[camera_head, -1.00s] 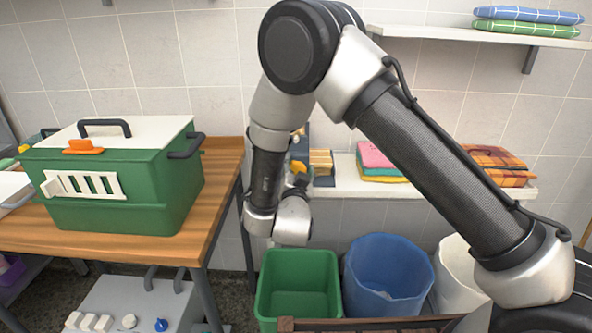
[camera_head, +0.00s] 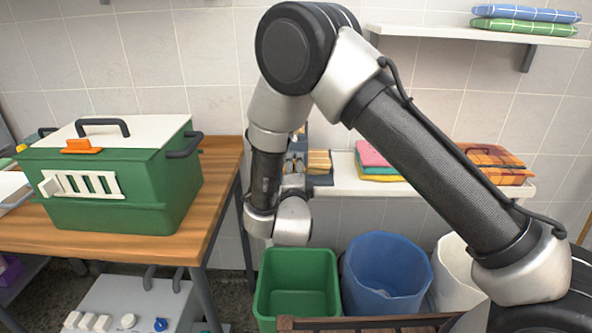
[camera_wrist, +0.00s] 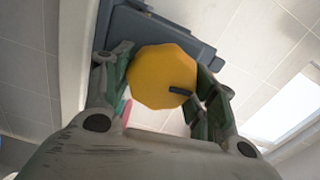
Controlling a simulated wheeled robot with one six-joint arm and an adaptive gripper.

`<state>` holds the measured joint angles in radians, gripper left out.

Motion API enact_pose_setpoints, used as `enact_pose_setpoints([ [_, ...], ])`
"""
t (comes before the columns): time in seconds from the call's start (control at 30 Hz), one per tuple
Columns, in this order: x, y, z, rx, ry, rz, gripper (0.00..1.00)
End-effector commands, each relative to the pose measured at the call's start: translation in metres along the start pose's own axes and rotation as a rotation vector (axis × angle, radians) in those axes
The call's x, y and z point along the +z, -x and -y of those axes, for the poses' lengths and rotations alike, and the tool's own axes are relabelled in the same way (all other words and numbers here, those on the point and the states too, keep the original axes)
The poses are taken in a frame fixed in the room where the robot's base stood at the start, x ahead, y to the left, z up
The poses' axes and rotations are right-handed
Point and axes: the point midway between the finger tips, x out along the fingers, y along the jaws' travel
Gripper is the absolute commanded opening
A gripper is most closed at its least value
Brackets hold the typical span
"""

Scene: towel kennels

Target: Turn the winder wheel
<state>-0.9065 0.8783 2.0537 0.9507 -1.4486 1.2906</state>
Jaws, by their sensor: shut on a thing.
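The yellow winder wheel (camera_wrist: 163,77) is a faceted disc with a dark handle peg at its right side in the wrist view. It is in front of a blue-grey winder body (camera_wrist: 128,30). My gripper (camera_wrist: 165,88) has its fingers on the left and right of the wheel and is shut on it. In the head view, the winder body (camera_head: 321,179) is on the wall shelf, partly behind my arm. The wheel is hidden there by my wrist and gripper.
A green carrier (camera_head: 110,210) with a white lid sits on the wooden table (camera_head: 215,185) at left. Green (camera_head: 297,285), blue (camera_head: 388,275) and white (camera_head: 447,272) bins stand below the shelf (camera_head: 345,182). Folded towels (camera_head: 374,160) lie on the shelf.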

Motion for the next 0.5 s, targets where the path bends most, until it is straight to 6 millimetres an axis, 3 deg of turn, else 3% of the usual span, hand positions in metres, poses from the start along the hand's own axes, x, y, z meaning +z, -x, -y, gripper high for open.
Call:
enact_pose_setpoints([
  [0.5,0.0002,0.0003,-0.0042,0.002,-0.489,-0.002,0.34],
])
